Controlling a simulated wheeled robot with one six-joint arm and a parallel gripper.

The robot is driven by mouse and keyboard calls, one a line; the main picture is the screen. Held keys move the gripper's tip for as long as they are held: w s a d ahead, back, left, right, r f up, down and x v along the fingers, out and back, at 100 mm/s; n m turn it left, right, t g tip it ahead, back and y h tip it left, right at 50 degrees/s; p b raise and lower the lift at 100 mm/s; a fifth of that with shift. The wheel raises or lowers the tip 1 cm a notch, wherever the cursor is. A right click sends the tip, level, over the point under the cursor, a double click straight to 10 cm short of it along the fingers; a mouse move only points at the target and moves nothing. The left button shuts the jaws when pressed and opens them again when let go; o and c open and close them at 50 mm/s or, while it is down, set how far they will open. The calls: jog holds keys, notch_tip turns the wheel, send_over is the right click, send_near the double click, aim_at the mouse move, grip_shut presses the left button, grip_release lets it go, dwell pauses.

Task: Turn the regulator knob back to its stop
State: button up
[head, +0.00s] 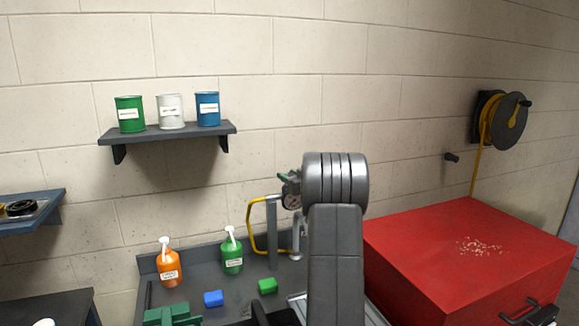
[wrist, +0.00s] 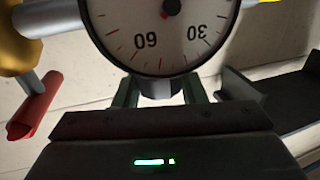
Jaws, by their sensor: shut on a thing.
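In the wrist view a round white dial gauge (wrist: 158,45) with black figures 60 and 30 and red marks fills the top, upside down. Most of the knob is hidden by the gauge and gripper body. In the head view the gauge (head: 292,203) shows beside my arm, which hides much of the regulator.
A red lever (wrist: 35,106) is at the left in the wrist view. A red cabinet (head: 430,260) stands right.

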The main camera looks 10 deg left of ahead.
jog(key=shift+r+n+g+y+p, duration=0.25)
jog(key=shift+n+g+y+p, duration=0.75)
jog(key=shift+p, duration=0.5)
jog(key=shift+f+g+p, duration=0.2)
jog(key=shift+g+p, duration=0.2)
jog(key=shift+g, duration=0.1)
jog(key=o, duration=1)
jog(key=shift+s+d+f+b, duration=0.2)
jog(key=shift+d+b, duration=0.1)
jog(key=shift+d, duration=0.2)
jog(key=b+v, duration=0.3)
jog(key=v, duration=0.9)
jog(key=shift+s+d+b, duration=0.25)
jog(key=shift+d+b, duration=0.05)
